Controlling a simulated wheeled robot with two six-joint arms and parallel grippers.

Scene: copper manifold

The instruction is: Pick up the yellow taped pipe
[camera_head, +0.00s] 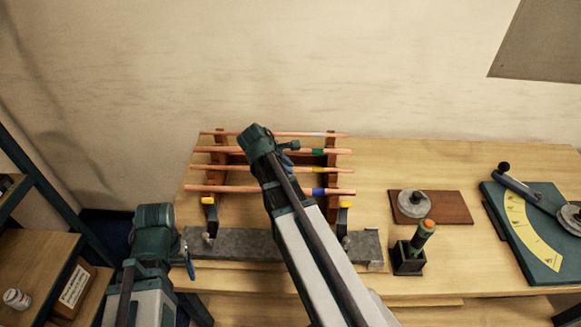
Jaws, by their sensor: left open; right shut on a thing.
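The yellow taped pipe (338,170) is a copper pipe with a yellow band right of its middle. It lies level across a wooden rack, third from the back. My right arm reaches over the rack from the front. My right gripper (286,160) points down behind its own wrist and appears shut on the yellow taped pipe near its middle; the contact is mostly hidden. The pipe shows no clear gap above the rack. My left gripper (189,264) is open and empty, low at the bench's front left, apart from the pipes.
Other copper pipes have white (328,134), green (317,151) and blue (319,191) bands. A grey bar with clamps (365,248) lies before the rack (331,146). At right are a brown board (455,208), a black holder (408,262) and a green gauge plate (548,262).

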